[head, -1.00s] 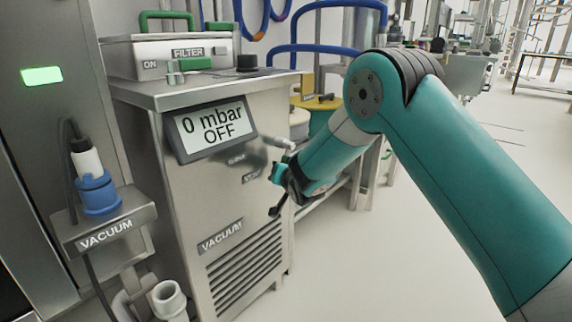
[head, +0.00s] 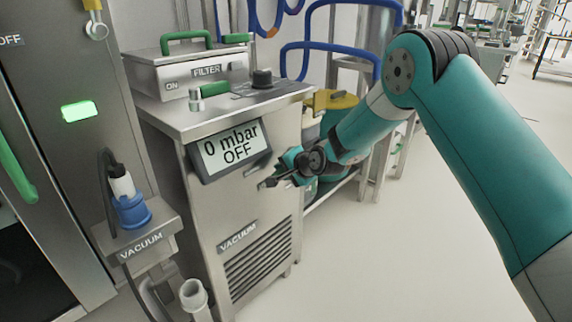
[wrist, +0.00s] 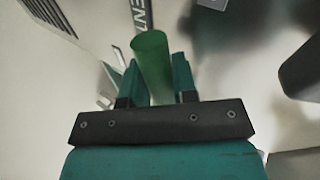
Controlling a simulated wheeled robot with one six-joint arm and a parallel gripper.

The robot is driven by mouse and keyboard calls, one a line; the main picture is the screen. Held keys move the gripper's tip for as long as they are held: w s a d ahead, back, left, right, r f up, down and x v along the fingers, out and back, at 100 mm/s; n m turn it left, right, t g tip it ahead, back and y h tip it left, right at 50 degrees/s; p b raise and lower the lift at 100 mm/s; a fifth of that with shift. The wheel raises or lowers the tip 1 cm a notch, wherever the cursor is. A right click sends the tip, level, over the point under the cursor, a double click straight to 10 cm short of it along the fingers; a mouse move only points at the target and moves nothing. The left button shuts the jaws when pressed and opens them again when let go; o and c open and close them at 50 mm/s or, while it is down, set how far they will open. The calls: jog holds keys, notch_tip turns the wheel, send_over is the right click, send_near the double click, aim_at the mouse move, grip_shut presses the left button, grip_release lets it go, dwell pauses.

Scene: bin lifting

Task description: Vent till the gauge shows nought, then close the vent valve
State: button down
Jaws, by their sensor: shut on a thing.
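My gripper (head: 272,178) is at the cabinet's front, just below and right of the display. In the wrist view my gripper (wrist: 155,68) has its two teal fingers on either side of a green cylindrical handle (wrist: 150,50) and is shut on it. A label ending in "ENT" (wrist: 140,15) shows beside the handle's far end. In the head view my gripper hides this handle, and its valve body does not show clearly.
A filter box (head: 190,75) and a green-handled fitting (head: 215,89) sit on the cabinet top. A vacuum socket shelf (head: 140,244) stands at the left. The floor at right is clear.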

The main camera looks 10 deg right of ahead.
jog(key=shift+r+m+g+y+p, duration=0.5)
jog(key=shift+r+m+p, duration=0.15)
jog(key=shift+p, duration=0.25)
jog(key=shift+r, duration=0.1)
jog(key=c, duration=0.9)
grip_release()
jog(key=p+v, duration=0.2)
jog(key=v, duration=1.5)
jog(key=shift+s+d+p, duration=0.15)
jog(key=shift+s+p, duration=0.05)
jog(key=shift+p, duration=0.15)
